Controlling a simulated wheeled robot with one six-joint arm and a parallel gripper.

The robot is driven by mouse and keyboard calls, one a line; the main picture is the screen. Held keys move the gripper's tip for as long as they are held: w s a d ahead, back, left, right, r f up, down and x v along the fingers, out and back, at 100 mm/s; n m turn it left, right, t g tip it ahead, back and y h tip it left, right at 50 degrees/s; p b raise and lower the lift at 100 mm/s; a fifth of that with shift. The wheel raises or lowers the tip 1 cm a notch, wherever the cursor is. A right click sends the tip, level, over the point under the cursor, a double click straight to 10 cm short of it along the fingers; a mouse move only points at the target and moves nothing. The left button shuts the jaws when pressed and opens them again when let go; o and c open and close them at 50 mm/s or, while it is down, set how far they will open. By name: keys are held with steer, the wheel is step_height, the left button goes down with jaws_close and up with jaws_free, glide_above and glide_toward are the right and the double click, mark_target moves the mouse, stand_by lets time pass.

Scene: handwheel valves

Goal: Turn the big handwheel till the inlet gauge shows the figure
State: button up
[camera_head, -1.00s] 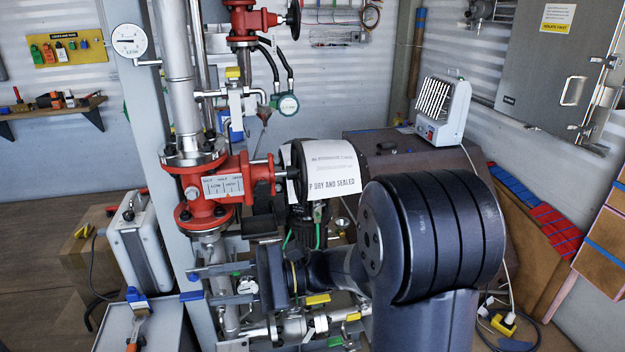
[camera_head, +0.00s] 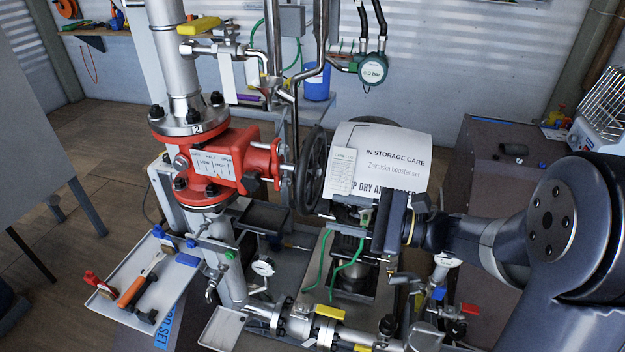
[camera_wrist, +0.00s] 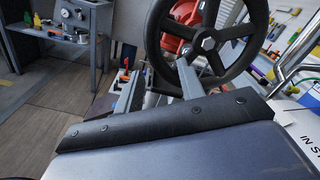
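The big black handwheel (camera_head: 312,170) stands nearly edge-on at the right of the red valve (camera_head: 235,158). In the wrist view the handwheel (camera_wrist: 249,52) shows its spokes and hub, ahead of the fingers. My gripper (camera_head: 352,213) is to the right of the wheel in the head view. In the wrist view my gripper (camera_wrist: 160,72) has its two grey fingers apart, with nothing visibly held; the right finger overlaps the wheel's lower rim, but contact cannot be told. A round green gauge (camera_head: 372,70) reads about 0.0 bar. Whether it is the inlet gauge cannot be told.
A tray (camera_head: 135,285) with tools lies at lower left. Pipes and a yellow-handled valve (camera_head: 329,312) run below my gripper. A small dial gauge (camera_head: 263,267) sits low by the pipe.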

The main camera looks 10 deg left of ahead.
mark_target(309, 206)
steer(key=shift+w+a, duration=0.2)
steer(key=shift+a, duration=2.8)
steer(key=shift+a, duration=0.1)
steer(key=c, duration=0.8)
steer(key=shift+r, duration=0.1)
